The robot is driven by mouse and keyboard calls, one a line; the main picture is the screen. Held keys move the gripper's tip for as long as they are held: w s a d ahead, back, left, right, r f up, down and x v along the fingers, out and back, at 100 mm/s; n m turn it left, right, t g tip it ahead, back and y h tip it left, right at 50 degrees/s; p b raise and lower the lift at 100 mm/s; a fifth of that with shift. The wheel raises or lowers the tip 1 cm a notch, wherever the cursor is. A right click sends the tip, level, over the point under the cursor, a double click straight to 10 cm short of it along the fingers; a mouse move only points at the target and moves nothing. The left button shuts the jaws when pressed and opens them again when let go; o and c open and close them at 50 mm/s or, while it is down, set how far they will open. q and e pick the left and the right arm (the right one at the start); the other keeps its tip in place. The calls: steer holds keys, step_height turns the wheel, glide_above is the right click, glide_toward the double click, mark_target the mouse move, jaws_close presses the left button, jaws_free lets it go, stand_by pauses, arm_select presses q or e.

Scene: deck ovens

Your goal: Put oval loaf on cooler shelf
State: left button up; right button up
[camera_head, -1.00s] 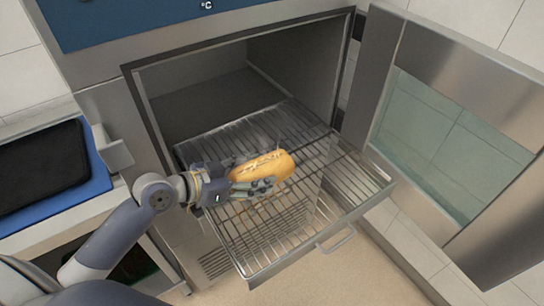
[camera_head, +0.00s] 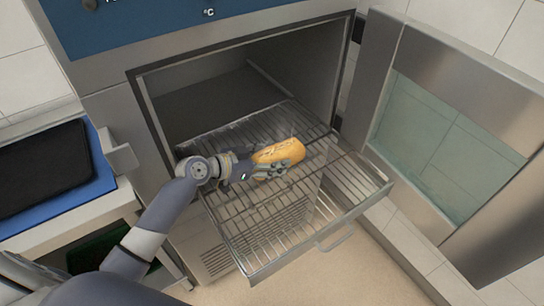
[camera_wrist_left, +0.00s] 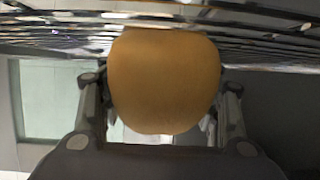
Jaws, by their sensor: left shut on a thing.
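The oval loaf (camera_head: 280,152) is golden brown and lies lengthwise in my left gripper (camera_head: 276,170), over the wire cooler shelf. My left gripper is shut on the loaf, with fingers on both sides of it. In the left wrist view the loaf (camera_wrist_left: 164,80) fills the middle between the two fingers, close to the shelf's wires (camera_wrist_left: 60,38). I cannot tell whether it touches them. The cooler shelf (camera_head: 270,235) is a pulled-out wire rack with a handle at its front. My right gripper is not in view.
The cooler's door (camera_head: 440,150) stands open on the right. The cooler cavity (camera_head: 215,100) behind the shelf looks empty. A black tray (camera_head: 40,168) on a blue surface lies at the left. The front and right of the shelf are bare.

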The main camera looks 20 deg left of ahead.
mark_target(255, 161)
arm_select(q)
steer(key=shift+f, duration=0.1)
steer(key=o, duration=1.2)
steer(key=b+v, duration=0.2)
steer(key=v, duration=0.9)
steer(key=shift+s+a+r, duration=0.25)
steer(key=shift+s+r, duration=0.05)
steer(key=shift+s, duration=0.1)
